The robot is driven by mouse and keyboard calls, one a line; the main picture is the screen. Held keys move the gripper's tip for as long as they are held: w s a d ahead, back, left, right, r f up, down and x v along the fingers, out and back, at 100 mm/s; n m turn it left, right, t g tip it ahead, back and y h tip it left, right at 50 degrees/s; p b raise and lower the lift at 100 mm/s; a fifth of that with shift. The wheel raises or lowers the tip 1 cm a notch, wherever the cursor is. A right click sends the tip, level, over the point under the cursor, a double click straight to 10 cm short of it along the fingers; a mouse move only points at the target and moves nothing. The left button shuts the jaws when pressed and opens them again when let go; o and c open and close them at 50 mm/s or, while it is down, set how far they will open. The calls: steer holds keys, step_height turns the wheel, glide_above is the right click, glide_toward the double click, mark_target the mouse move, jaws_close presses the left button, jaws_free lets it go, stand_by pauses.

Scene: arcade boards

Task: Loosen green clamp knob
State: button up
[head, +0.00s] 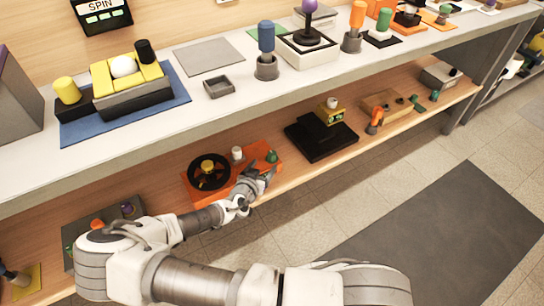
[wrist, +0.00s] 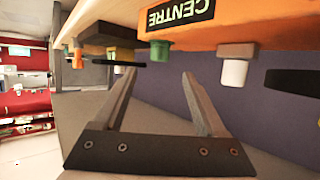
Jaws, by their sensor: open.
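A green knob (head: 271,156) stands at the right end of an orange board (head: 193,198) on the lower shelf. In the wrist view, where the scene appears upside down, the green knob (wrist: 159,50) hangs from the orange board (wrist: 280,28) just beyond my fingertips, roughly in line with the gap between them. My gripper (wrist: 157,78) is open and empty, its two fingers apart and not around the knob. In the head view my gripper (head: 260,172) is at the board's front right, close to the green knob; the fingers are partly hard to make out.
A white knob (head: 237,153) and a black wheel (head: 209,172) stand on the same board, left of the green knob. A black board (head: 320,141) lies to the right. The upper shelf (head: 200,118) overhangs behind. The floor in front is clear.

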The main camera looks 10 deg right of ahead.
mark_target(271, 156)
steer(key=b+x, duration=0.2)
steer(key=x, duration=0.8)
jaws_close()
